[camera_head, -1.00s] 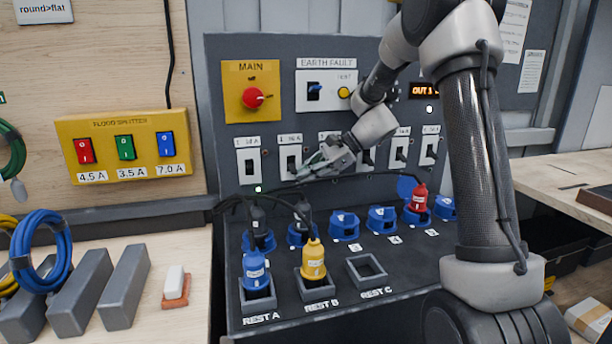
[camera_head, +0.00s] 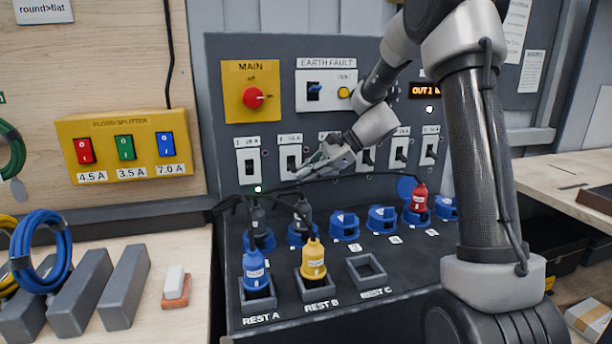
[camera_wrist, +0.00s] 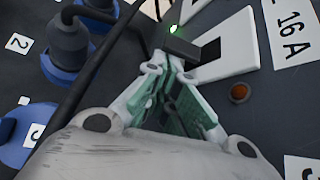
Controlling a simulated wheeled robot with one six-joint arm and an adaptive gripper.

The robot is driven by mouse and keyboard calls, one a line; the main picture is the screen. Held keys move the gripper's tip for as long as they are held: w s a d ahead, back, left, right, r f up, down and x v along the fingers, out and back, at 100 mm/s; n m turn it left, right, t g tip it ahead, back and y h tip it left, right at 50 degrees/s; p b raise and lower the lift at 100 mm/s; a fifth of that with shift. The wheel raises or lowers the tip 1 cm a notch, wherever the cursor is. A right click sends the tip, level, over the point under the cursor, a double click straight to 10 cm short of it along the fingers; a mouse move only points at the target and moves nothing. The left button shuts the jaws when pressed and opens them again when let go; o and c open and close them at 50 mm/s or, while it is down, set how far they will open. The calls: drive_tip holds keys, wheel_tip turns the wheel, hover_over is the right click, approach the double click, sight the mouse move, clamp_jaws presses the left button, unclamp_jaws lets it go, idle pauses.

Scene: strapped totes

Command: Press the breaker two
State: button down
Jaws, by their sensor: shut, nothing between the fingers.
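Breaker two (camera_head: 290,159) is the second white-plated switch in the row on the grey panel. In the wrist view its white plate (camera_wrist: 238,45) carries a dark lever (camera_wrist: 183,47), at the slot end away from the "16 A" label. A green lamp (camera_wrist: 173,29) glows beside that end. My gripper (camera_head: 302,175) is shut and empty, at the lower edge of breaker two. In the wrist view its green-padded fingertips (camera_wrist: 172,62) are right at the lever; I cannot tell whether they touch. My gripper hides part of the neighbouring breaker in the head view.
Breaker one (camera_head: 248,161) is close on the left. Below are blue sockets (camera_head: 345,226), black plugs with cables, and blue (camera_head: 256,270) and yellow (camera_head: 313,262) plugs in rests. The red MAIN knob (camera_head: 253,98) and EARTH FAULT unit (camera_head: 326,90) are above.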

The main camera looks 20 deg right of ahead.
drive_tip(key=shift+s+r, duration=0.1)
drive_tip(key=shift+r, duration=0.1)
drive_tip(key=shift+s+r, duration=0.1)
drive_tip(key=shift+r, duration=0.2)
drive_tip(key=shift+r, duration=0.9)
drive_tip(key=v, duration=1.1)
drive_tip(key=shift+d, duration=0.45)
drive_tip(key=shift+s, duration=0.1)
